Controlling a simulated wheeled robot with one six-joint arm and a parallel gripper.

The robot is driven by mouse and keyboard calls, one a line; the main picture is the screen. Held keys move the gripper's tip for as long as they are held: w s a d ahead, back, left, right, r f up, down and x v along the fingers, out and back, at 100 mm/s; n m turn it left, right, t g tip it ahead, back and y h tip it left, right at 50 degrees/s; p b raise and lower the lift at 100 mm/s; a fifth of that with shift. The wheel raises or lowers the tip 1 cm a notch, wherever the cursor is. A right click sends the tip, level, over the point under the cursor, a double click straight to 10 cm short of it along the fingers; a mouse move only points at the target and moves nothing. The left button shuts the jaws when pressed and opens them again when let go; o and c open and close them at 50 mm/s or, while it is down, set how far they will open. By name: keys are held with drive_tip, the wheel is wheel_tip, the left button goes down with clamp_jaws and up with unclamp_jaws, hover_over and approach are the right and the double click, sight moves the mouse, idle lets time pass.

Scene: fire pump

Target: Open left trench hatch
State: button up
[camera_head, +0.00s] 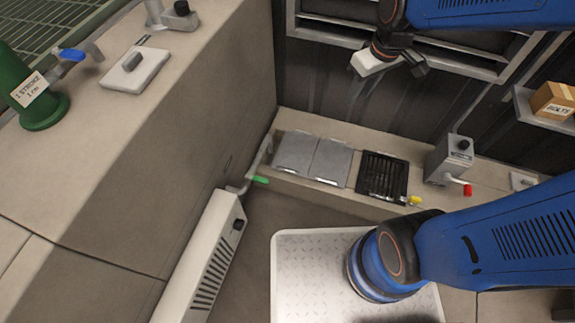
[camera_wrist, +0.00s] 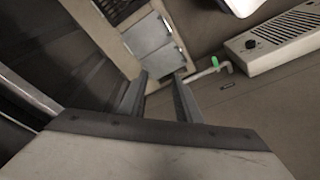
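Two flat grey hatch plates lie side by side in the pale ledge at the back. The left hatch (camera_head: 296,153) is beside the pipe with the green handle, and the right hatch (camera_head: 331,162) is between it and a black grate. Both look shut and flat. The wrist view also shows the left hatch (camera_wrist: 167,62) and the right hatch (camera_wrist: 147,35) beyond my fingertips. My gripper (camera_wrist: 160,80) has its two fingers apart with nothing between them. In the head view my gripper (camera_head: 370,62) is high up, apart from the hatches; its fingers are hard to make out there.
A black grate (camera_head: 382,176) and a grey box with a red knob (camera_head: 451,160) continue along the ledge. A green-handled pipe (camera_head: 258,180) and a white vented unit (camera_head: 207,258) stand by the left wall. A cardboard box (camera_head: 553,101) sits on a right shelf.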

drive_tip(key=w+a+f+n+g, duration=0.1)
drive_tip(key=w+a+f+n, duration=0.1)
drive_tip(key=w+a+f, duration=0.3)
drive_tip(key=w+a+f+n+g, duration=0.1)
drive_tip(key=w+a+f+n, duration=0.1)
drive_tip(key=a+f, duration=0.35)
drive_tip(key=n+g, duration=0.2)
drive_tip(key=n, duration=0.2)
hover_over(288, 166)
drive_tip(key=w+d+x, duration=0.1)
drive_tip(key=w+x, duration=0.1)
drive_tip(key=x, duration=0.7)
drive_tip(key=w+d+f+x, duration=0.1)
drive_tip(key=x, duration=1.3)
drive_tip(key=d+x, duration=0.1)
drive_tip(key=x, duration=1)
drive_tip(key=shift+d+f, duration=0.1)
drive_tip(key=shift+f, duration=0.2)
clamp_jaws()
